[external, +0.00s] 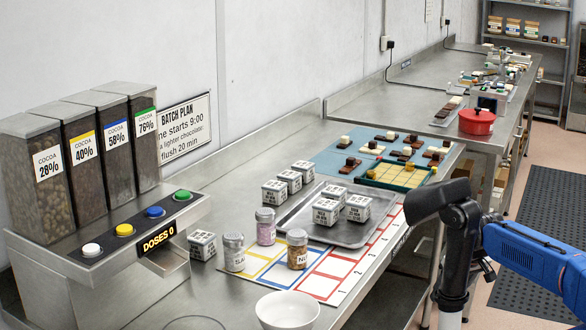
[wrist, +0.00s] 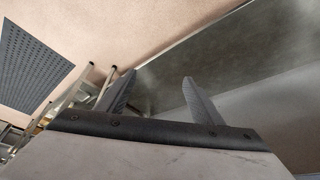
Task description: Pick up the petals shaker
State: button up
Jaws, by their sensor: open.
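Three small shakers with metal lids stand upright on the steel counter in the external view. One has pinkish contents (external: 266,227) and looks like the petals shaker, though its label is too small to read. A pale shaker (external: 234,253) stands in front of it to the left. A shaker with orange-brown contents (external: 297,249), its label starting "Nu", stands to the right. My gripper (wrist: 160,77) shows in the wrist view with its two fingers apart and nothing between them. No shaker is in the wrist view. In the external view my arm is at the right, away from the shakers.
A white bowl (external: 287,312) stands at the counter's front. A cocoa dispenser (external: 138,225) with coloured buttons is at left. A card with coloured frames (external: 325,284) lies flat. Floor and a dark mat (wrist: 30,70) show in the wrist view.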

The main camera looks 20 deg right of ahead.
notch_tip(320, 180, up, 34)
jog(key=w+a+r+m+g, duration=0.25)
jog(key=w+a+m, duration=0.25)
jog(key=w+a, duration=0.35)
jog(key=m+g, duration=0.2)
jog(key=m, duration=1.2)
send_over(265, 211)
notch_tip(265, 211, down, 4)
jog(key=shift+r, duration=0.15)
jog(key=shift+f, duration=5.8)
